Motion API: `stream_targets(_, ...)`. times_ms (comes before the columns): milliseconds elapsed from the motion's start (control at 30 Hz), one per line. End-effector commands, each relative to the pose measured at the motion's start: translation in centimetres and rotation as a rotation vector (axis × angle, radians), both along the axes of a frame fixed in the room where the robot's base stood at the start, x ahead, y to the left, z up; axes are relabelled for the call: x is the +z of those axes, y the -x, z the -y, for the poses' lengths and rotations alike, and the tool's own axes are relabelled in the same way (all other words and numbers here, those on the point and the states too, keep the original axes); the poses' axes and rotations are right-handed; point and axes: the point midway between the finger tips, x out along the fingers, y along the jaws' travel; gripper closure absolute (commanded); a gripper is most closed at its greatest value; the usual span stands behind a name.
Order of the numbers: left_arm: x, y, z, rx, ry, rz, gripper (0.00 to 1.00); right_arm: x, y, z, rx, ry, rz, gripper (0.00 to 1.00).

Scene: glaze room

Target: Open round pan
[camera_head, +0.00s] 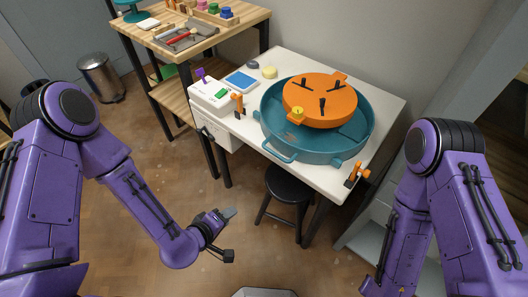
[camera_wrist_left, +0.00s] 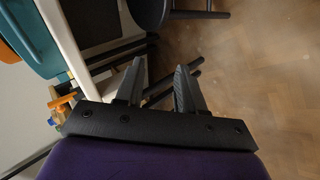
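The round pan (camera_head: 271,137) is a wide teal basin with loop handles on the white table in the head view. An orange disc (camera_head: 320,89) with black clamps sits inside it, toward the back. A small yellow knob (camera_head: 297,115) is at the disc's near edge. Part of the teal pan (camera_wrist_left: 37,42) shows at the upper left of the left wrist view. My left gripper (camera_head: 231,234) is open and empty, low in front of the table and apart from the pan. It also shows open in the left wrist view (camera_wrist_left: 160,78). My right gripper is out of the frame.
The white table (camera_head: 383,113) has orange clamps (camera_head: 357,174) on its front edge. A black stool (camera_head: 288,185) is under the front edge. A wooden bench (camera_head: 245,22) stands behind left.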

Motion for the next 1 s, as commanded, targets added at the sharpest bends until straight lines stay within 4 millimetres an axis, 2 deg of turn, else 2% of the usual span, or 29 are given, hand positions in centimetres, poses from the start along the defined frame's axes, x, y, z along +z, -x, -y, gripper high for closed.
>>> stream_targets(33,3.2,-2.7,2.1,0.009,0.142,0.096,0.62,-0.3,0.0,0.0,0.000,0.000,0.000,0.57)
stream_targets(100,7.5,-5.3,4.2,0.001,0.304,0.204,0.62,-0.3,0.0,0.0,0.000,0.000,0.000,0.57)
stream_targets(200,11.5,-7.1,5.7,-0.018,0.436,0.295,0.62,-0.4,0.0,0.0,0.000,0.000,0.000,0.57)
stream_targets(233,12.1,-7.4,6.0,-0.024,0.454,0.308,0.62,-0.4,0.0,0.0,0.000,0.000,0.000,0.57)
stream_targets(333,12.4,-8.5,6.9,-0.032,0.471,0.319,0.62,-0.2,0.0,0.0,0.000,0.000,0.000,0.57)
stream_targets(700,10.6,-14.4,11.5,-0.036,0.466,0.314,0.62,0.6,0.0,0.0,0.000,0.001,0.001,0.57)
stream_targets(833,10.3,-15.5,12.2,-0.034,0.466,0.313,0.62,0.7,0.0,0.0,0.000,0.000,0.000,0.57)
stream_targets(1000,10.2,-15.6,12.4,-0.034,0.466,0.311,0.62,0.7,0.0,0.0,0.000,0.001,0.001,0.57)
